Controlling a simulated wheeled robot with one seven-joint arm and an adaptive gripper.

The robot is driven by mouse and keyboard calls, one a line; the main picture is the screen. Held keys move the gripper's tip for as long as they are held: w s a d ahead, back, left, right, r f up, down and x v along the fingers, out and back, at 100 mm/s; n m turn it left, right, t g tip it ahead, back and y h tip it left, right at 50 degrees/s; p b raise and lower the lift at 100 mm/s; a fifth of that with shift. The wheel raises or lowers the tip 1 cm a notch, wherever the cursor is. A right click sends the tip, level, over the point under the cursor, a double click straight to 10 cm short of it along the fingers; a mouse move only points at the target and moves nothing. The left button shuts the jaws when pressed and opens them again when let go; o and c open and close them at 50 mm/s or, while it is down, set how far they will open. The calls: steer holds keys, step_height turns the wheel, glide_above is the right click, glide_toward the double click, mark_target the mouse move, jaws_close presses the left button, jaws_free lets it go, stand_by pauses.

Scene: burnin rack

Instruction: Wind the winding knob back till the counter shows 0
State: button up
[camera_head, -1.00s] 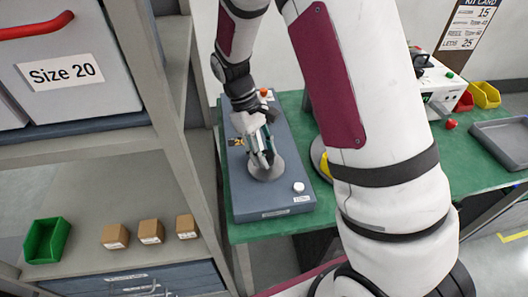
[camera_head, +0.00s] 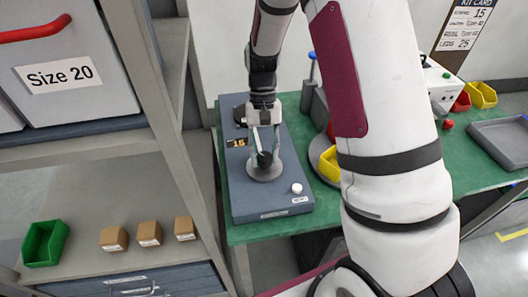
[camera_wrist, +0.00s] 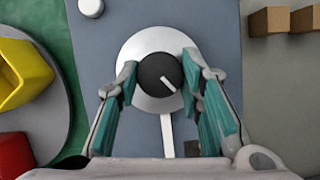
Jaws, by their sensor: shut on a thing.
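The winding knob (camera_wrist: 160,74) is a dark round cap with a white pointer line, on a pale round plate (camera_wrist: 143,48) in the wrist view. The pointer slants toward the lower right. In the head view the knob (camera_head: 264,160) is partly hidden by my gripper (camera_head: 264,152). My gripper (camera_wrist: 160,78) is shut on the knob from above, one teal-padded finger on each side. The counter (camera_head: 237,143) is a small dark display with yellow digits left of the gripper. It appears to read 15. Both sit on a blue-grey winder box (camera_head: 245,205).
The box stands on a green bench (camera_head: 235,232). A white button (camera_head: 297,188) is at its front right. A yellow bin (camera_head: 330,165) on a round grey base stands close to the right. A rack upright (camera_head: 165,140) stands close to the left.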

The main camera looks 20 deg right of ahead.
steer(key=shift+m, duration=0.6)
steer(key=shift+y, duration=0.3)
steer(key=o, duration=1.2)
steer(key=shift+c, duration=0.2)
steer(key=v, duration=1.2)
steer(key=shift+s, duration=0.2)
steer(key=shift+r, duration=0.1)
